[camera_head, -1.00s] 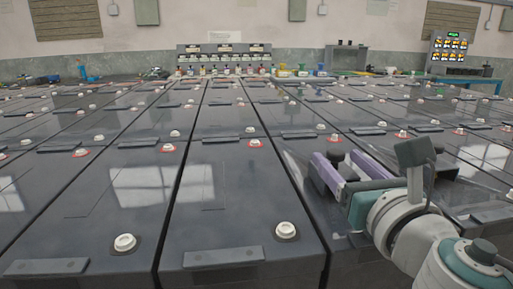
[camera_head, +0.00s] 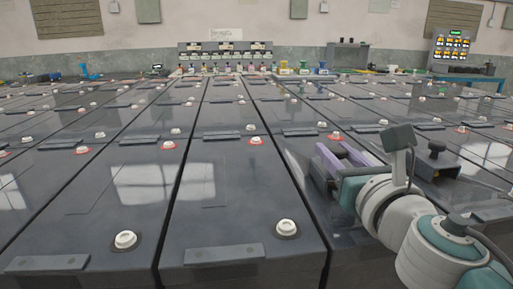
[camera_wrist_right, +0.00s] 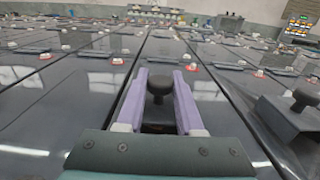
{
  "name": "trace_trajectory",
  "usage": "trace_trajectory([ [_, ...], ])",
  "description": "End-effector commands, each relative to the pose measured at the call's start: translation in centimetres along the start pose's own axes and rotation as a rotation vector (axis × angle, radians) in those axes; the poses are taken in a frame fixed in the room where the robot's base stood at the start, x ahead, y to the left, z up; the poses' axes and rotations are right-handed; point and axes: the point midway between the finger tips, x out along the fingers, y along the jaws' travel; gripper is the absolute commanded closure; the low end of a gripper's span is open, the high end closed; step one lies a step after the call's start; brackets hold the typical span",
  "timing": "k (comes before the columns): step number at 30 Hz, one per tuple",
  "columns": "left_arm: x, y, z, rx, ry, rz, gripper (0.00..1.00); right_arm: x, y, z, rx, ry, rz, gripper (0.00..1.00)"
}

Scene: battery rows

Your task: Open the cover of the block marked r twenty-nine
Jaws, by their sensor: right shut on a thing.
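My right gripper (camera_head: 338,158) has purple fingers and reaches in from the right over a dark battery block. In the right wrist view the gripper (camera_wrist_right: 160,80) has its fingers on either side of a round black knob (camera_wrist_right: 160,86) and is shut on it. The knob's base is partly hidden between the fingers. In the head view the arm and fingers cover much of the cover beneath. I cannot read any r twenty-nine marking. My left gripper is not in view.
Rows of glossy dark blocks (camera_head: 225,200) with white caps (camera_head: 286,228) surround the gripper. Another raised black knob (camera_head: 437,148) stands just right of my arm; it also shows in the right wrist view (camera_wrist_right: 305,97). A lit panel (camera_head: 450,46) stands at the back right.

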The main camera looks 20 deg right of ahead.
Motion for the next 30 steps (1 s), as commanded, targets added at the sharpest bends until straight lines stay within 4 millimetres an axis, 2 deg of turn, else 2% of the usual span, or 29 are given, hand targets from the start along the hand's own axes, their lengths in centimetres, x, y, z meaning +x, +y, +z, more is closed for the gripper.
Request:
trace_trajectory([
  [1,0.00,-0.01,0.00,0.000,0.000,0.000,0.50,-0.01,0.00,0.00,0.000,0.000,0.000,0.91],
  [4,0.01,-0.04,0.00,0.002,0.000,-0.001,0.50,-0.01,0.00,0.00,0.000,0.000,0.000,1.00],
  [30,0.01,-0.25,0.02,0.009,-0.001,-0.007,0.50,-0.01,0.00,0.00,0.000,0.000,0.000,1.00],
])
